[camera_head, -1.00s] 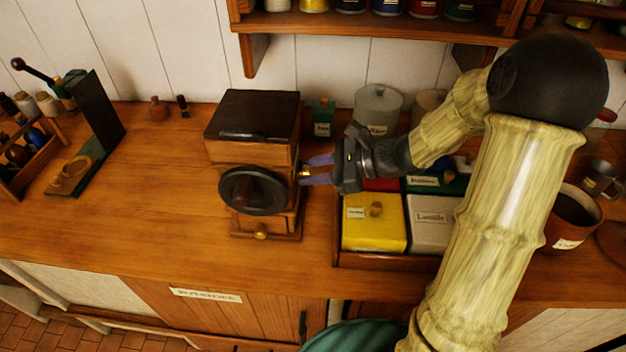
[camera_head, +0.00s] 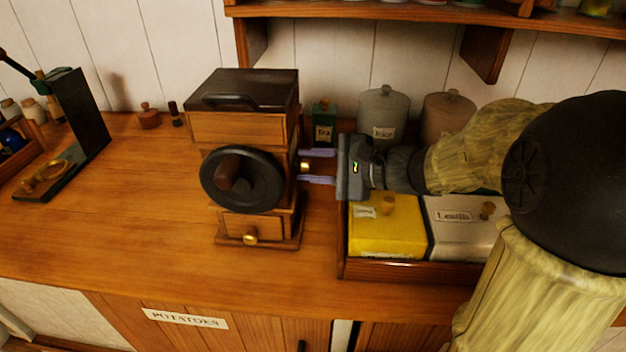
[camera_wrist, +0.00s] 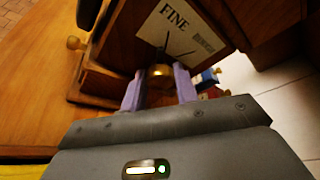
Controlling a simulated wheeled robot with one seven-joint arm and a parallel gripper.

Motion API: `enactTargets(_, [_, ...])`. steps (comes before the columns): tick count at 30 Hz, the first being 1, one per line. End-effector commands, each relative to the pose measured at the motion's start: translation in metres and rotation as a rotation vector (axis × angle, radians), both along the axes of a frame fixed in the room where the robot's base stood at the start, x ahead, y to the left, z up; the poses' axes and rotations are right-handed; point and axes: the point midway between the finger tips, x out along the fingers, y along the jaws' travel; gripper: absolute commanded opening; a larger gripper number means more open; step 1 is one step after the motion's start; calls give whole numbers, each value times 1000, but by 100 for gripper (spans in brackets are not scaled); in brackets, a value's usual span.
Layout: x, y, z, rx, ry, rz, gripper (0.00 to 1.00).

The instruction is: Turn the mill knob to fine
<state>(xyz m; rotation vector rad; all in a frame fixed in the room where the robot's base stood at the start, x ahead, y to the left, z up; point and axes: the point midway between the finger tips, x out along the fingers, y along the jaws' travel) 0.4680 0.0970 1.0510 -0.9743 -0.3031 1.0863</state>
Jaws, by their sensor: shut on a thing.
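The wooden mill (camera_head: 243,130) stands upright on the counter, with a dark lid, a black crank wheel (camera_head: 240,180) on its front and a small drawer (camera_head: 252,226) below. The brass mill knob (camera_head: 305,166) is on its right side. My gripper (camera_head: 303,166) reaches in from the right, its two purple fingers on either side of the knob. In the wrist view the fingers are shut on the brass knob (camera_wrist: 160,76), just below a label (camera_wrist: 180,30) that reads FINE with dark lines. The knob's pointer setting is hard to make out.
A wooden tray with a yellow box (camera_head: 385,228) and a white Lentils box (camera_head: 460,222) sits below my gripper. A green tea tin (camera_head: 324,124) and a grey canister (camera_head: 382,112) stand behind.

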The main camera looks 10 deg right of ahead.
Motion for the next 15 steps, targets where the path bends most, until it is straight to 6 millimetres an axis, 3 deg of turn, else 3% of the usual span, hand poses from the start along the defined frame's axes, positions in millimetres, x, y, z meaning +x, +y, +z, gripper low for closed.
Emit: enactTargets(15, [-1, 0, 0, -15, -68, 1, 7])
